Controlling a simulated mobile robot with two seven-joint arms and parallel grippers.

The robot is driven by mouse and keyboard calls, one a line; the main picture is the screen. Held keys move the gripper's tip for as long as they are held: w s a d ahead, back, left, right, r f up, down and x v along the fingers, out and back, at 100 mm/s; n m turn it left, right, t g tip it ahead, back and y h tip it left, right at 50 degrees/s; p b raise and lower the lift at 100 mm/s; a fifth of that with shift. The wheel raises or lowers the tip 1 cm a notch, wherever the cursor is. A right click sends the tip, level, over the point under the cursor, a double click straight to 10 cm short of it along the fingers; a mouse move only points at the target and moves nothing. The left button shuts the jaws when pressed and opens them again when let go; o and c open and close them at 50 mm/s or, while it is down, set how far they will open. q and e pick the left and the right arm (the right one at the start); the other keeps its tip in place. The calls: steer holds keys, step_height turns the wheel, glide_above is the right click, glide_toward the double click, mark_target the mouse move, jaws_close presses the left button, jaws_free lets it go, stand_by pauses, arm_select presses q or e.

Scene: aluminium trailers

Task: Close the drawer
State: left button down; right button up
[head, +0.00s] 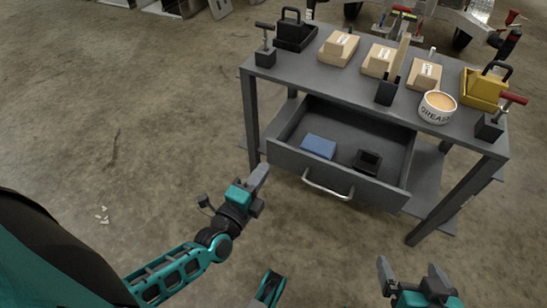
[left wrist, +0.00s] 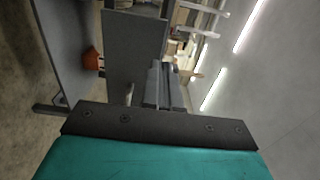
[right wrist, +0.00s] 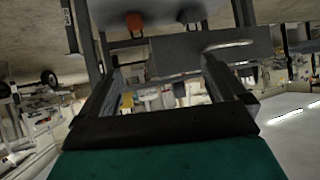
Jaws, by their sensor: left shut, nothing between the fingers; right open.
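The grey drawer (head: 375,191) of the metal workbench (head: 345,84) is pulled out towards me. Its silver bar handle (head: 328,190) is on the front panel. A blue block (head: 318,147) and a small black box (head: 368,161) lie inside. My left gripper (head: 262,172) is shut and empty, left of the drawer front and apart from the handle. In the left wrist view its fingers (left wrist: 158,85) are together. My right gripper (head: 411,268) is open and empty, in front of and below the drawer. The drawer front and handle (right wrist: 229,44) also show in the right wrist view.
The bench legs (head: 446,206) stand beside the drawer. The concrete floor at left is mostly clear.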

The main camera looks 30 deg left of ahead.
mark_target(280, 146)
arm_select(q)
steer(key=w+b, duration=0.1)
steer(key=w, duration=0.4)
steer(key=shift+w+d+f+b, duration=0.1)
steer(key=shift+w+d+b, duration=0.05)
steer(key=shift+w+b, duration=0.25)
steer(key=shift+w, duration=0.45)
arm_select(e)
steer(key=shift+w+a+f+y, duration=0.1)
steer(key=shift+w+a+y, duration=0.25)
steer(key=shift+a, duration=0.2)
